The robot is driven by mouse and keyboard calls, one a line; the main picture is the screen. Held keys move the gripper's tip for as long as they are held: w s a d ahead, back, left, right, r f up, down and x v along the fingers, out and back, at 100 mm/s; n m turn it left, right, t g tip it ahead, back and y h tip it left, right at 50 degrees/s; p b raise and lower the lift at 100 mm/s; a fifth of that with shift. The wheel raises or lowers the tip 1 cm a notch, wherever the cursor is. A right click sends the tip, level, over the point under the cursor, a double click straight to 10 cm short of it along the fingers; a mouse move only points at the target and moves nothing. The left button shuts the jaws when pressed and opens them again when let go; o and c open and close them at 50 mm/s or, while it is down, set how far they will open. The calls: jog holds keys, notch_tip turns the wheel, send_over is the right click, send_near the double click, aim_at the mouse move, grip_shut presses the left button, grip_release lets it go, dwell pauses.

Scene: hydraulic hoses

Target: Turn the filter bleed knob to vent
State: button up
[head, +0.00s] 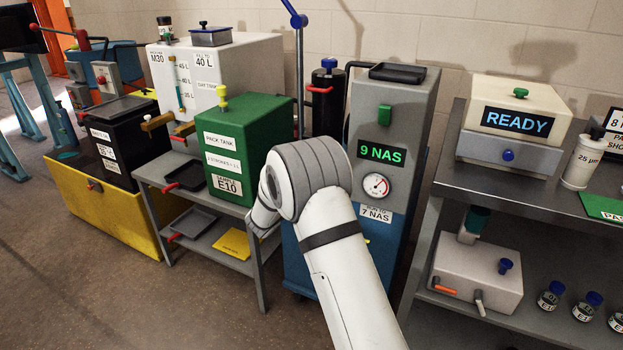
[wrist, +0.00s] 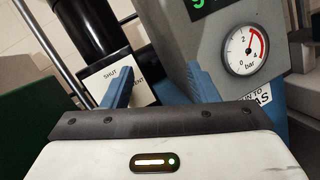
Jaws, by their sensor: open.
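In the wrist view, a white plate (wrist: 95,82) reads SHUT, with a partly covered word ending in "ENT". It sits by a black cylinder (wrist: 85,25). My gripper (wrist: 160,82) is open, its two blue fingers apart with nothing seen between them. The left finger overlaps the plate in the picture; I cannot tell if it touches. The bleed knob is not clearly visible there. My gripper is mostly hidden by my arm in that view.
The grey cabinet (head: 388,112) shows 9 NAS and a pressure gauge (head: 376,186); its gauge (wrist: 245,50) is right of my fingers in the wrist view. A green tank (head: 248,150) stands at left. A metal shelf (head: 437,190) stands at right.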

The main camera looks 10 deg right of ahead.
jog(key=w+a+f+n+t+y+b, duration=0.1)
jog(key=w+a+f+n+t+y, duration=0.1)
jog(key=w+a+f+n+t, duration=0.25)
jog(key=b+x, duration=0.1)
jog(key=x, duration=0.5)
jog(key=shift+w+r+m, duration=0.15)
jog(key=shift+r+m, duration=0.05)
jog(key=shift+m, duration=0.15)
